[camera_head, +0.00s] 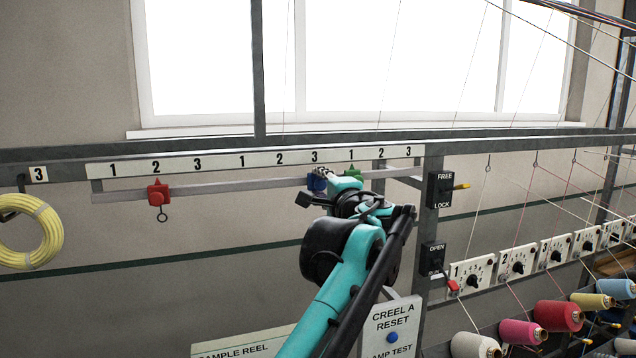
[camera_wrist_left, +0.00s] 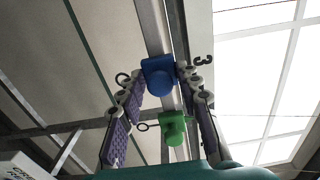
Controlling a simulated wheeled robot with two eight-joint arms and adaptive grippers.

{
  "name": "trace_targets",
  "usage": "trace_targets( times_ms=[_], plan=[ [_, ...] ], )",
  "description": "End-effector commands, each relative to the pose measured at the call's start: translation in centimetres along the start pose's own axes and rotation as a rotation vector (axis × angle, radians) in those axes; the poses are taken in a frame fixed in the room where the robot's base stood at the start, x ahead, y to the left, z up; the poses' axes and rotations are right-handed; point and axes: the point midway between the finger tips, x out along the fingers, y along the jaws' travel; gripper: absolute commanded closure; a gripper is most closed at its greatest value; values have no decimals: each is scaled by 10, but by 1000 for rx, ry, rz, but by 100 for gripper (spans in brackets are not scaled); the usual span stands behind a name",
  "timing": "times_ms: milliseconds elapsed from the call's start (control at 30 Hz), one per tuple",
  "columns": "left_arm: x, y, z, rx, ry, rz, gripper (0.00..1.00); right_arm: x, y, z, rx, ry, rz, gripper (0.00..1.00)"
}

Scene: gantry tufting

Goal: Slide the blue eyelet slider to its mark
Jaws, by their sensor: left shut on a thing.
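The blue eyelet slider (camera_head: 316,184) sits on the grey rail (camera_head: 240,186) below the second 3 of the numbered strip (camera_head: 220,161). In the left wrist view the blue slider (camera_wrist_left: 158,75) is between the two purple-padded fingers, with its eyelet ring on the left. My left gripper (camera_head: 322,178) is shut on it; arm and fingers partly cover it in the head view. A green slider (camera_head: 351,170) is just right of it, and also shows in the left wrist view (camera_wrist_left: 172,128). My right gripper is not in view.
A red slider (camera_head: 158,195) with a hanging ring is far left on the same rail, with bare rail between it and the blue one. A yellow coil (camera_head: 30,232) hangs at left. A FREE/LOCK lever (camera_head: 461,186), dials and thread cones stand at right.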

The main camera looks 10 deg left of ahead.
Motion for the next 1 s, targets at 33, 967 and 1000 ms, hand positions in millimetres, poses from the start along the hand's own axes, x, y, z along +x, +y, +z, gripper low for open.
trace_targets(
  times_ms=[33,967,1000],
  plan=[
    [-1,0,-5,-1,10,0,100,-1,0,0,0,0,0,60],
    [-39,0,-6,-2,11,0,58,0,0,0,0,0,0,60],
    [-48,0,-7,-2,12,0,58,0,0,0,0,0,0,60]
  ],
)
